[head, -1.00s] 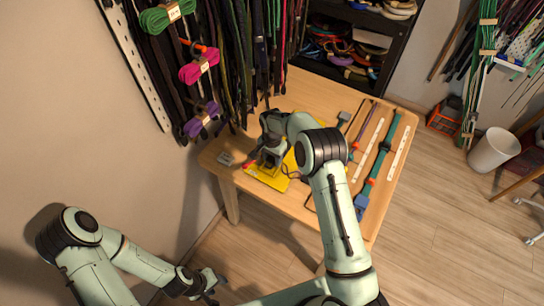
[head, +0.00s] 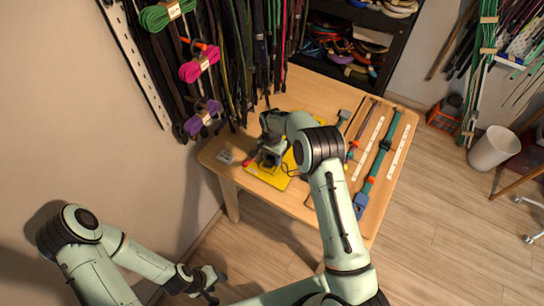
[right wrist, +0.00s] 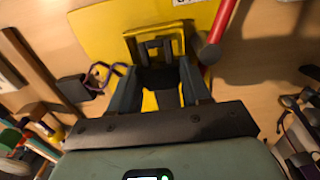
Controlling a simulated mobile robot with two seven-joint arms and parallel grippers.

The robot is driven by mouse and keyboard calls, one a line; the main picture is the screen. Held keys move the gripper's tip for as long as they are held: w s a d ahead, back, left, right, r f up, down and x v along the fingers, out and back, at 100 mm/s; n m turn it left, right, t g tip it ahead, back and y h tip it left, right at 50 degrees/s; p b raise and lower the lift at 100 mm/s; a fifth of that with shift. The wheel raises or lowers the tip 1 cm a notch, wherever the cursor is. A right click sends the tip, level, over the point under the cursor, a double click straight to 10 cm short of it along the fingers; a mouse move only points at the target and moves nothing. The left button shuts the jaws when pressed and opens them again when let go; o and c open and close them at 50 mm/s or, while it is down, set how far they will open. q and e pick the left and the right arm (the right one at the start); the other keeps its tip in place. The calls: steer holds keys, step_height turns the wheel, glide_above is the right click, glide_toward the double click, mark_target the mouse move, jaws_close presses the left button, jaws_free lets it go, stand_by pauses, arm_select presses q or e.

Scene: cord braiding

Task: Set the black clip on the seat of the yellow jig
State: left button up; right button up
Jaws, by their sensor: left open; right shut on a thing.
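The yellow jig (head: 262,179) lies on the table under my right gripper (head: 266,163). In the right wrist view the yellow jig (right wrist: 100,35) shows a raised yellow frame, its seat (right wrist: 131,47), just beyond my fingertips. My right gripper (right wrist: 158,85) is shut on the black clip (right wrist: 158,77), a dark piece between the two fingers. The clip is at the near side of the seat; I cannot tell whether it rests on it. In the head view the right hand hides the clip. My left gripper (head: 212,284) is open and empty, low and away from the table.
A red rod with a grey round end (right wrist: 208,50) is close beside the right finger. Straps and white strips (head: 368,148) lie on the right of the table (head: 323,87). A small grey item (head: 226,157) lies at its left corner. Cords hang on the wall behind.

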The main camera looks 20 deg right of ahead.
steer(key=shift+f, duration=0.2)
steer(key=o, duration=1.1)
steer(key=shift+s, duration=0.1)
steer(key=shift+r, duration=0.1)
steer(key=shift+a, duration=0.1)
steer(key=shift+r, duration=0.15)
steer(key=shift+w+r, duration=0.25)
steer(key=shift+r, duration=0.1)
steer(key=r, duration=1.2)
steer(key=shift+s+d+r, duration=0.1)
steer(key=shift+s+d, duration=0.15)
steer(key=shift+s, duration=0.05)
steer(key=shift+s, duration=0.1)
